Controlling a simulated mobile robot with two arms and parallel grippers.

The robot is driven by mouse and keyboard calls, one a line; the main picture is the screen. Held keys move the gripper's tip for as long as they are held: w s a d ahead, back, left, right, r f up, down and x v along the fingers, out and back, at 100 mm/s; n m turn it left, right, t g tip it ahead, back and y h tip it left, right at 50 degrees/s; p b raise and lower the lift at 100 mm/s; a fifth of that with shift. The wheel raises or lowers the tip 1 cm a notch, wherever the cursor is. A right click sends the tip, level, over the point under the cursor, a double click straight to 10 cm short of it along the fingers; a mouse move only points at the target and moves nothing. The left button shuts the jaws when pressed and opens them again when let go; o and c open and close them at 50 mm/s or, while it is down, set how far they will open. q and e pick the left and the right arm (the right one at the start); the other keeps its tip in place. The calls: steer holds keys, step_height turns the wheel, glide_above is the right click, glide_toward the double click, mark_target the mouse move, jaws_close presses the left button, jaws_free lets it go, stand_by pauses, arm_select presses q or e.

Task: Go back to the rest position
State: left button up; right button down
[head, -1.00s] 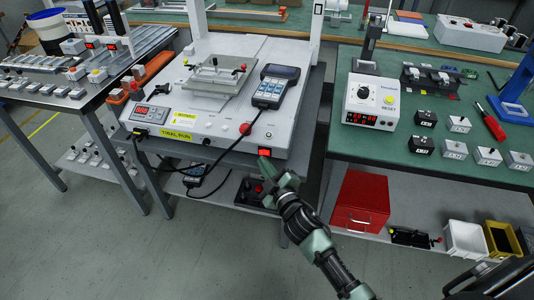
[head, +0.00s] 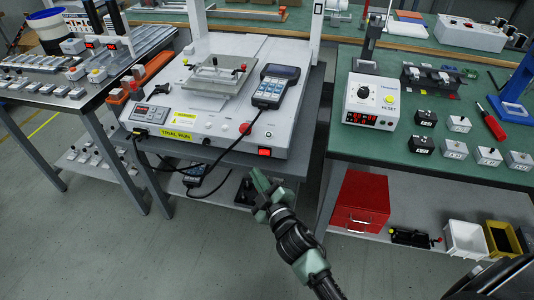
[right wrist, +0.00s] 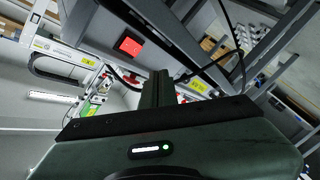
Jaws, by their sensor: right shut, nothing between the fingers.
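My right gripper (head: 262,185) is shut and empty. It hangs in the air in front of the gantry machine's table, below the red rocker switch (head: 265,152) on the machine's front edge. In the right wrist view its fingers (right wrist: 158,90) are together, and the red switch (right wrist: 130,46) shows ahead of them, apart from the fingers. The white gantry machine (head: 215,133) stands on the table with a handheld pendant (head: 276,86) and a red button (head: 245,128) on it. My left gripper is in no view.
A green workbench (head: 400,145) with a screwdriver controller (head: 372,100) stands at the right. A red cabinet (head: 360,203) sits on its lower shelf. A side table (head: 95,97) with small parts is at the left. Open floor (head: 120,250) lies in front.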

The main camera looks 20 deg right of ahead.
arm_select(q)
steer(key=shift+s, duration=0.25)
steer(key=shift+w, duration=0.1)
